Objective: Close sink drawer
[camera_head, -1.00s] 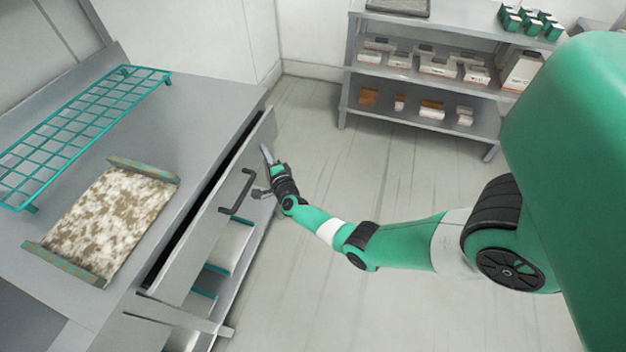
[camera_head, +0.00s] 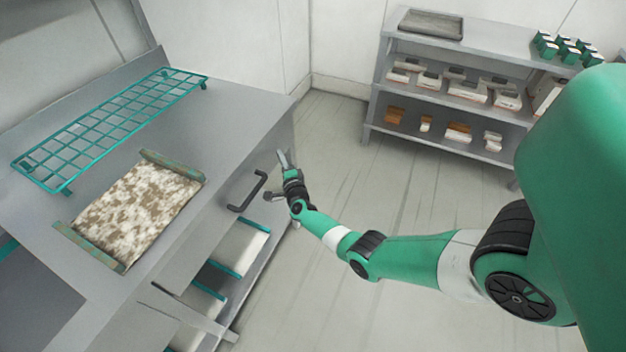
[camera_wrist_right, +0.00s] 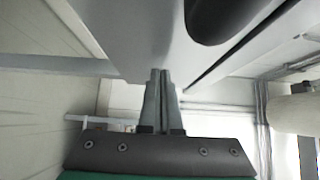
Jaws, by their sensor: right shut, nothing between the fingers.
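The drawer (camera_head: 232,212) is a grey front under the metal counter, with a black bar handle (camera_head: 249,193). In the head view no dark gap shows between its front and the counter. My right gripper (camera_head: 283,160) is by the far end of the drawer front, beyond the handle. In the right wrist view its fingers (camera_wrist_right: 160,78) are together and empty, with the tips at the pale drawer front (camera_wrist_right: 135,35). I cannot tell if they touch it. The dark handle (camera_wrist_right: 225,18) shows at the top there. My left gripper is out of view.
A teal wire rack (camera_head: 110,120) and a speckled tray with teal ends (camera_head: 92,250) lie on the counter. Shelves below the drawer hold white bins (camera_head: 240,247). A shelf unit (camera_head: 480,40) stands at the back right. The floor (camera_head: 370,190) between is clear.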

